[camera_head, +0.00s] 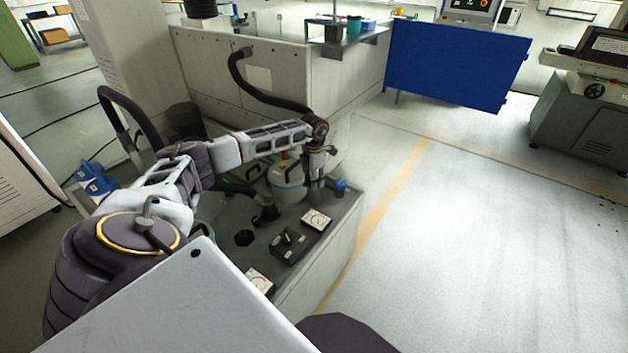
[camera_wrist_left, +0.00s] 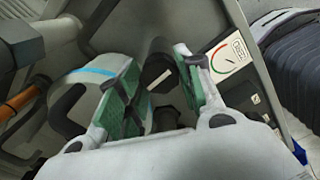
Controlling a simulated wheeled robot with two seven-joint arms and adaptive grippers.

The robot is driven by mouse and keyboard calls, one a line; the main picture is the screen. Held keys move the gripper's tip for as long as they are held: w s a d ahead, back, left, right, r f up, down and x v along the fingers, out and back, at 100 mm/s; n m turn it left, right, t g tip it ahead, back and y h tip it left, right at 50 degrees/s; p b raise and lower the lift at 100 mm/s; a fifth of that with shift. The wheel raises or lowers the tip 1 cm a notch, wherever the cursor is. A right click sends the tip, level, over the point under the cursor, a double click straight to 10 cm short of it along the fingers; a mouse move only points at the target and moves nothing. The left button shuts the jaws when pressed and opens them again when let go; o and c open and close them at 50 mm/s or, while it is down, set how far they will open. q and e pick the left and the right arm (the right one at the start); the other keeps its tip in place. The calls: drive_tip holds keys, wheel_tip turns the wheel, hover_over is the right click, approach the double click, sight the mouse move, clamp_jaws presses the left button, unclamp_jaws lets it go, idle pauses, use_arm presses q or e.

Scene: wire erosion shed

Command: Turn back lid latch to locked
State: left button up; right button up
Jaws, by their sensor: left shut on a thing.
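My left gripper (camera_head: 314,192) reaches down over the grey bench at its back right, beside a pale canister (camera_head: 288,182) with a dark handle. In the left wrist view my left gripper (camera_wrist_left: 155,62) has its green-padded fingers on either side of a black handle with a white mark (camera_wrist_left: 158,76), shut on it. This handle appears to be the lid latch; its locked position cannot be read. In the head view the gripper hides it. The canister, with a blue band (camera_wrist_left: 88,75), lies left of the fingers in the wrist view. My right gripper is not in view.
A white dial gauge (camera_head: 316,219) sits close to the gripper, also in the wrist view (camera_wrist_left: 229,54). A black switch box (camera_head: 288,245), a second gauge (camera_head: 258,281) and a black pipe fitting (camera_head: 266,209) stand on the bench. Open floor (camera_head: 450,240) lies to the right.

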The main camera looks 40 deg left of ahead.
use_arm(q)
drive_tip(key=shift+m, duration=0.3)
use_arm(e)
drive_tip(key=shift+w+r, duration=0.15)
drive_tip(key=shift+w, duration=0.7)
use_arm(q)
drive_tip(key=o, duration=1)
drive_tip(key=shift+o, duration=0.2)
drive_tip(key=shift+r, duration=0.8)
wheel_tip(320, 180, up, 10)
drive_tip(key=shift+r, duration=0.25)
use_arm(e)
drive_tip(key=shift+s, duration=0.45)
